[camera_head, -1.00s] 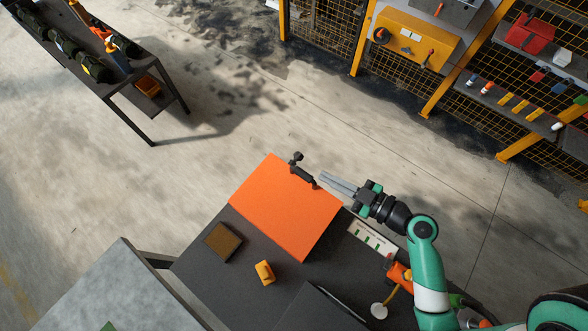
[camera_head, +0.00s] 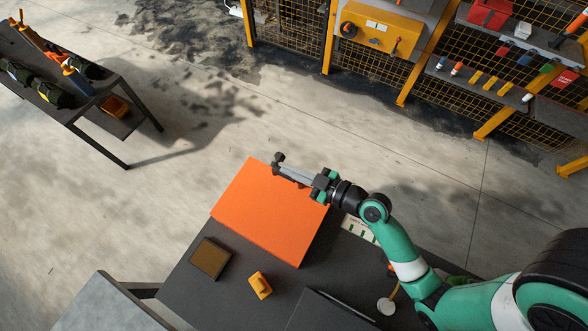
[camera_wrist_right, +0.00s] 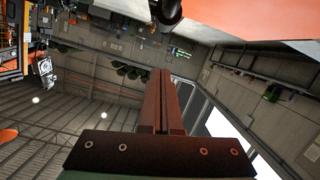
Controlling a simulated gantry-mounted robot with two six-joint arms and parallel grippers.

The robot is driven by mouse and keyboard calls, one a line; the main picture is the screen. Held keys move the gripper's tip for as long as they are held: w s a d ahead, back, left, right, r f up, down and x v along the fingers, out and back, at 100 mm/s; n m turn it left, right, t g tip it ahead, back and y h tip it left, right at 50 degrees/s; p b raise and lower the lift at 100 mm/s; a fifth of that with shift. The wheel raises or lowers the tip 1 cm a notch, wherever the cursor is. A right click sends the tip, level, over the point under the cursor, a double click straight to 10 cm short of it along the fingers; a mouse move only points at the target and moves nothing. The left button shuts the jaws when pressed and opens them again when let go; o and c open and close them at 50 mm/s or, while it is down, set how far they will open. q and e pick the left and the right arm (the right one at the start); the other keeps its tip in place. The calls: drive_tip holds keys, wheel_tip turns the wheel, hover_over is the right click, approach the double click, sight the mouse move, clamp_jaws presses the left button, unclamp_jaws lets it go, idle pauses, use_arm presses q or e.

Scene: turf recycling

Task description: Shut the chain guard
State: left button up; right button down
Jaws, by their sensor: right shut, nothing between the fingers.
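The orange panel (camera_head: 268,212), which I take to be the chain guard, covers the far part of the dark bench in the head view; I cannot tell how far it stands open. It also shows at the upper right of the right wrist view (camera_wrist_right: 265,18). A black fitting with a round knob (camera_head: 278,158) is at its far edge. My right gripper (camera_head: 284,171) is shut and empty, its fingers overlapping that fitting in the head view. Contact is unclear. In the right wrist view the closed fingers (camera_wrist_right: 167,80) point towards a dark rounded part (camera_wrist_right: 166,10). My left gripper is out of view.
A brown-topped block (camera_head: 210,258) and a yellow piece (camera_head: 260,285) lie on the dark bench (camera_head: 185,290) in front of the panel. A grey table (camera_head: 108,305) stands at lower left. Open floor lies beyond the bench, with a yellow-framed mesh fence (camera_head: 290,35) behind.

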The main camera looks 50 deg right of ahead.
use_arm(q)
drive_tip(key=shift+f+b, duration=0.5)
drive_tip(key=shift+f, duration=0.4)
use_arm(e)
drive_tip(key=f, duration=0.2)
drive_tip(key=d+f, duration=0.1)
drive_tip(key=f, duration=0.1)
drive_tip(key=shift+s, duration=0.1)
drive_tip(key=shift+r, duration=0.1)
wheel_tip(320, 180, down, 2)
drive_tip(key=b, duration=0.2)
drive_tip(key=shift+d+b, duration=0.1)
drive_tip(key=shift+b, duration=0.2)
drive_tip(key=shift+d+r+p, duration=0.1)
drive_tip(key=shift+r+p, duration=0.25)
drive_tip(key=shift+p, duration=0.1)
drive_tip(key=r+p, duration=0.2)
drive_tip(key=r, duration=0.1)
drive_tip(key=a+r+p, duration=0.1)
drive_tip(key=r+p, duration=0.1)
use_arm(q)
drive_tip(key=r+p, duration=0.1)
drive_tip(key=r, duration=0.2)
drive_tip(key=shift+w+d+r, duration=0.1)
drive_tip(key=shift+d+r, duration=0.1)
use_arm(e)
drive_tip(key=v, duration=1)
drive_tip(key=shift+f, duration=0.35)
